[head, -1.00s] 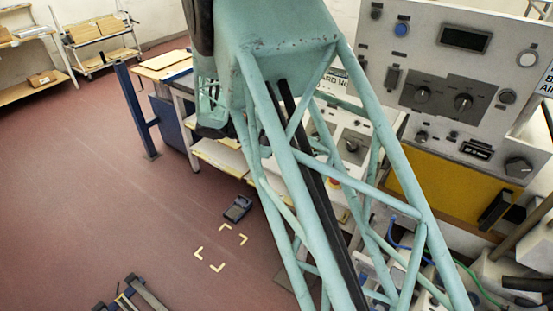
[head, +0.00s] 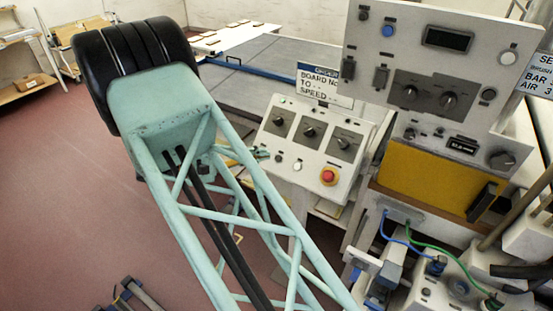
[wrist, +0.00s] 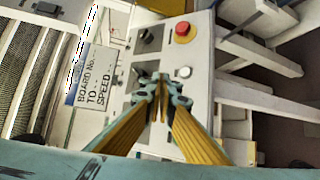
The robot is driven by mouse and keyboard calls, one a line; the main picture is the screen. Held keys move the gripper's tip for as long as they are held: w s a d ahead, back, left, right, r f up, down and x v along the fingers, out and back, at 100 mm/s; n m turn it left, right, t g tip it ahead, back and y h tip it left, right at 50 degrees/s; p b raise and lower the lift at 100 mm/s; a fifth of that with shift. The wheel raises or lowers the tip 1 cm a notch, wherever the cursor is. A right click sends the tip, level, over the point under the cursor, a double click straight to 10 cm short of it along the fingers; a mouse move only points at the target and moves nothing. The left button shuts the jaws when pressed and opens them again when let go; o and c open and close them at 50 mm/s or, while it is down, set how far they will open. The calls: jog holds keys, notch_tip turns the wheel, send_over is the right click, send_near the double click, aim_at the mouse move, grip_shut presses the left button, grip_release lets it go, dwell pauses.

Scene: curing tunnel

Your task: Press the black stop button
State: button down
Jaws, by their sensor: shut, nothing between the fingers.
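The sloped white control panel (head: 310,189) carries a row of three black knobs. Below them are a red mushroom button (head: 328,176), a white button (head: 298,165) and a small dark button (head: 278,157), which may be the black stop button; its colour is hard to tell. In the wrist view the red button (wrist: 182,28) and white button (wrist: 184,72) are clear, but no black button is clearly seen; my gripper covers that part of the panel. My gripper (wrist: 161,85) is shut and empty, in front of the panel; contact cannot be told.
A taller grey panel (head: 425,110) with knobs and a display stands to the right, above a yellow box (head: 428,178). A sign (head: 318,82) stands behind the sloped panel. Blue and green cables run at lower right. Open red floor (head: 60,200) lies left.

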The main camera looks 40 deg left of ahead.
jog(key=shift+w+f, duration=0.1)
jog(key=shift+w, duration=0.05)
jog(key=shift+w+a+f+b, duration=0.15)
jog(key=shift+w+f+b, duration=0.8)
jog(key=shift+w+f, duration=2.05)
jog(key=shift+w+f+b, duration=0.55)
jog(key=shift+f+b, duration=0.05)
jog(key=shift+b, duration=0.25)
dwell(1.2)
jog(key=shift+s+r, duration=0.15)
jog(key=shift+r, duration=0.05)
jog(key=shift+s+r, duration=0.4)
dwell(0.7)
jog(key=shift+s+r, duration=1.75)
jog(key=shift+s, duration=0.05)
